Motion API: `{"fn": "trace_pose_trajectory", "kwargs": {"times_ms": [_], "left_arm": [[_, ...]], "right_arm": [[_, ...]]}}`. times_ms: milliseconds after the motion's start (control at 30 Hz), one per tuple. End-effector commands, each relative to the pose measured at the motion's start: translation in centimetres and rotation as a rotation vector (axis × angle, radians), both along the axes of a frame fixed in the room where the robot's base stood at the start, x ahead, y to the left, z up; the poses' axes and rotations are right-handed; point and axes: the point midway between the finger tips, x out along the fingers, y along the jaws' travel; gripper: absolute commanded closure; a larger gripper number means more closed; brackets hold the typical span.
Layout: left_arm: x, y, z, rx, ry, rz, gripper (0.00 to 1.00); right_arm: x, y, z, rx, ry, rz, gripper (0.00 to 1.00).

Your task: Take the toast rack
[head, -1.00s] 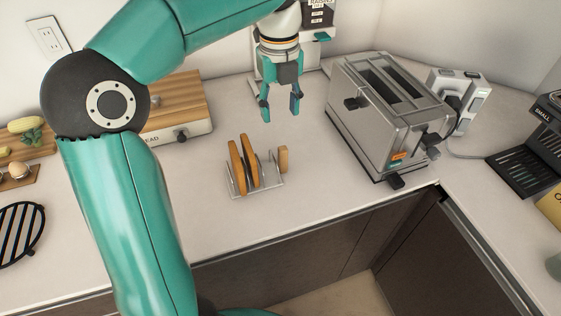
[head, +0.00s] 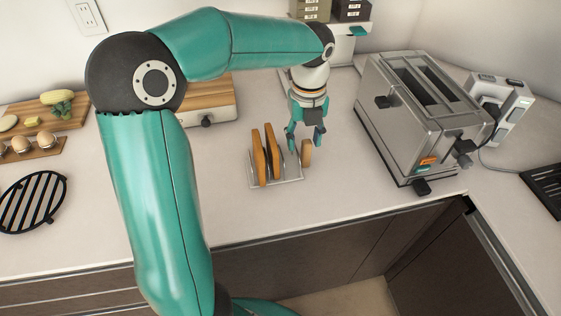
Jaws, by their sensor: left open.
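The toast rack (head: 286,182) is a thin wire rack on the pale counter, left of the toaster. It holds a few upright slices of toast (head: 259,158), two close together at its left and one at its right end. My left gripper (head: 304,150) is open and points down at the rack's back right part, with its fingers near the gap between the slices. I cannot tell whether the fingers touch the rack. My right gripper is not in view.
A steel toaster (head: 424,120) stands right of the rack. A wooden-lidded bread box (head: 209,103) is behind left. A board with eggs (head: 22,144) and a black grate (head: 33,202) lie far left. The counter in front of the rack is clear.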

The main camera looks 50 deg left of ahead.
Motion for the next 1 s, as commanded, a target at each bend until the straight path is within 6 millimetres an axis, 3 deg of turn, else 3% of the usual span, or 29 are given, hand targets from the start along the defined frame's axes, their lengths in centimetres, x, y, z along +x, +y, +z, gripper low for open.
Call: {"fn": "trace_pose_trajectory", "kwargs": {"times_ms": [300, 600, 900, 1000], "left_arm": [[-0.3, -0.3, -4.2, -0.001, 0.004, 0.0, 0.49], [-0.2, -0.3, -4.6, 0.0, 0.001, -0.001, 0.51], [-0.2, -0.3, -4.5, -0.001, 0.0, -0.001, 1.0], [-0.2, -0.3, -4.5, 0.0, -0.001, -0.001, 1.0]], "right_arm": [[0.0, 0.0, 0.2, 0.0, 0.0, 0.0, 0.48], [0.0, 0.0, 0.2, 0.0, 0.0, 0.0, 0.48], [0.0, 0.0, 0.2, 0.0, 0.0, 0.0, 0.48], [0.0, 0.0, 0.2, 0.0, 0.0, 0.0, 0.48]]}}
